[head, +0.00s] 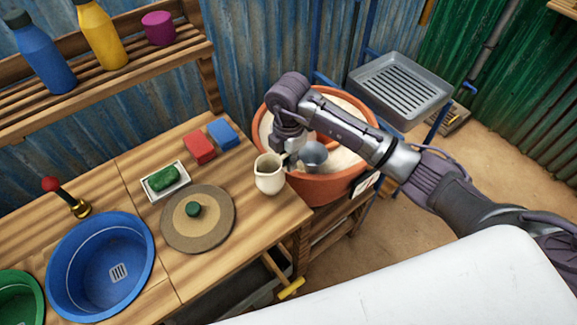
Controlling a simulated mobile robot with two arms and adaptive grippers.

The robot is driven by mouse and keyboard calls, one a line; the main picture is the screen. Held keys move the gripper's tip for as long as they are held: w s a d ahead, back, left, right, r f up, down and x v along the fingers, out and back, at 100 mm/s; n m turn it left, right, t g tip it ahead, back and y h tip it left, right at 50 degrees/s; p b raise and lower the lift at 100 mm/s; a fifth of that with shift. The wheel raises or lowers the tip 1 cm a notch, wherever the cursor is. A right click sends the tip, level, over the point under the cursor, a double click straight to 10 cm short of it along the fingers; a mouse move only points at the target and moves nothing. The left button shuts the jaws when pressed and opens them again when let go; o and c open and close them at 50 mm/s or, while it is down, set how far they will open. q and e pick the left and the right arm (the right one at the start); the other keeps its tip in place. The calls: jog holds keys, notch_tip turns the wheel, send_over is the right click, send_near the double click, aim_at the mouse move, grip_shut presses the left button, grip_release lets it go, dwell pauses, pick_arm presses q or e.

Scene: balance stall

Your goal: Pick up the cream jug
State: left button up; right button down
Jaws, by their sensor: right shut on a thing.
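The cream jug (268,178) is upright at the right end of the wooden table, in front of the terracotta pot. My right gripper (289,160) reaches down from above at the jug's right rear side and is shut on it. The fingertips are small and partly hidden, so the exact grip point is hard to see. I cannot tell whether the jug's base touches the table. My left gripper is not in view.
Right behind the jug is the terracotta pot (345,188) with pale contents and a grey rounded thing (313,154). Left of the jug are a round mat (170,235), a soap dish (148,192), red (199,147) and blue (223,134) blocks, and a blue basin (72,268).

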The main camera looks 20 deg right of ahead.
jog(key=s+d+r+b, duration=0.2)
jog(key=s+d+r, duration=0.2)
jog(key=d+r, duration=0.3)
jog(key=d, duration=0.4)
jog(key=shift+r, duration=0.2)
dwell(0.4)
dwell(2.8)
